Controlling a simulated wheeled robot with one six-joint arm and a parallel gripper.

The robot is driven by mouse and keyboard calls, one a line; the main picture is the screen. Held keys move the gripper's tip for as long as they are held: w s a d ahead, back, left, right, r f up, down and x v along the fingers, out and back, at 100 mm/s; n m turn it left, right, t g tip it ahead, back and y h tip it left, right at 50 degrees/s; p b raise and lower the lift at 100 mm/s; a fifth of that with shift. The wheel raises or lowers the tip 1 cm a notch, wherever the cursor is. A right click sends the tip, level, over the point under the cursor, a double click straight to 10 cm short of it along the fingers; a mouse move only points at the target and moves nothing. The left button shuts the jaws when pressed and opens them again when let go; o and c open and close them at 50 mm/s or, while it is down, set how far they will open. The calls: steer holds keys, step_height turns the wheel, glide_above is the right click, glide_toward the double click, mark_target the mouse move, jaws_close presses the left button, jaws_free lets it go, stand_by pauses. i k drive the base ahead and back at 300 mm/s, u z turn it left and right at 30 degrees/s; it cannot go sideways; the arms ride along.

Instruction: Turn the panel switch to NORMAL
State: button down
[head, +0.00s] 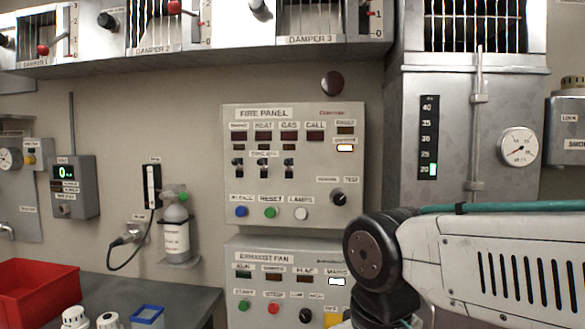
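The fire panel (312,215) is a grey box on the wall at the picture's middle. Its black rotary switch (338,197) is at the lower right of the panel, below two small labels; the right one reads TEST and the left one looks like NORMAL. The knob's pointer is too small to read for certain. My gripper is not in view. My white arm comes in from the right, and its dark round joint is below and right of the switch, leaving the switch uncovered.
The exhaust fan panel (257,287) is just below, partly hidden by my arm. On the fire panel, one amber-white lamp (345,148) is lit. A gas bottle (176,235) stands left of it. A damper housing (230,63) overhangs above. A red bin (38,290) sits lower left.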

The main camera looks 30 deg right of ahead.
mark_target(339, 199)
steer(key=k, duration=1.15)
steer(key=u, duration=0.95)
steer(key=i, duration=1.3)
steer(key=z, duration=0.7)
steer(key=i, duration=0.45)
steer(key=z, duration=0.4)
